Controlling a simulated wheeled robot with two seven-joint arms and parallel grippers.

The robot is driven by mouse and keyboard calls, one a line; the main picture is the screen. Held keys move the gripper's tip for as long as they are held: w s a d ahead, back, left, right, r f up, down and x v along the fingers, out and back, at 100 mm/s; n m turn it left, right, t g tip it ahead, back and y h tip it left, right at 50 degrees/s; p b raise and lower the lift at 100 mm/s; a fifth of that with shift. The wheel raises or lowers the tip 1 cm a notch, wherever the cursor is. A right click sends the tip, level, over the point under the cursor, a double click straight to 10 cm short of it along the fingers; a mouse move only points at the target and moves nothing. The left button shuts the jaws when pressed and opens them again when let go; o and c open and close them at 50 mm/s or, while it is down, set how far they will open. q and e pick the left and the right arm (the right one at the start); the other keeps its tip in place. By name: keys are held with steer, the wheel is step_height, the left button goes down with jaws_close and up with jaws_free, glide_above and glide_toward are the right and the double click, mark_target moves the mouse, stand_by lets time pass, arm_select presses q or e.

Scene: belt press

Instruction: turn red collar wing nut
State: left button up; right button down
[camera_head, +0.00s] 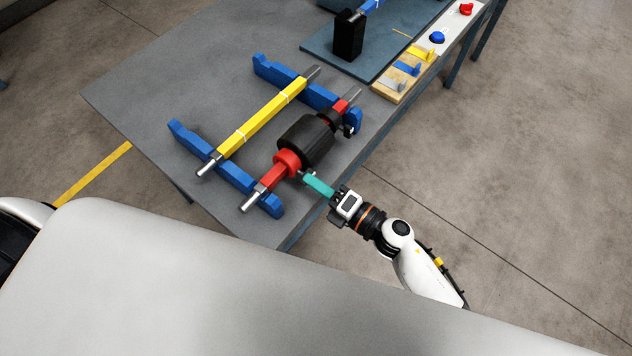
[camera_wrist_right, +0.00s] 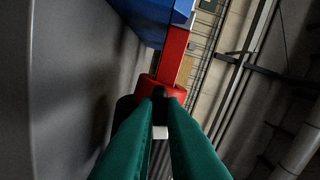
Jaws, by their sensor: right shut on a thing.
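The red collar (camera_head: 287,161) sits on a bar with red ends (camera_head: 272,178), beside a thick black roller (camera_head: 308,141). My right gripper (camera_head: 306,177) reaches in from the right with teal fingers, their tips at the near side of the collar. In the right wrist view the fingers (camera_wrist_right: 160,105) are closed together on a small black wing nut (camera_wrist_right: 160,93) in front of the red collar (camera_wrist_right: 150,86). The fingertips hide part of the nut, so its angle is hard to tell. My left gripper is not in view.
Two blue notched rails (camera_head: 231,174) carry the red bar and a yellow bar (camera_head: 262,118) on the grey table (camera_head: 150,95). Farther back are a black block (camera_head: 348,36), a wooden rack with coloured tabs (camera_head: 402,78), and blue (camera_head: 437,37) and red (camera_head: 466,9) buttons.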

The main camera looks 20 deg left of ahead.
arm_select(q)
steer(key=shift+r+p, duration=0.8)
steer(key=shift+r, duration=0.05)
arm_select(e)
steer(key=shift+w+d+m, duration=0.15)
steer(key=shift+w+m, duration=0.05)
steer(key=shift+m, duration=1.4)
stand_by(0.5)
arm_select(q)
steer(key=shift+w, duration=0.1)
arm_select(e)
steer(key=c, duration=1.5)
jaws_free()
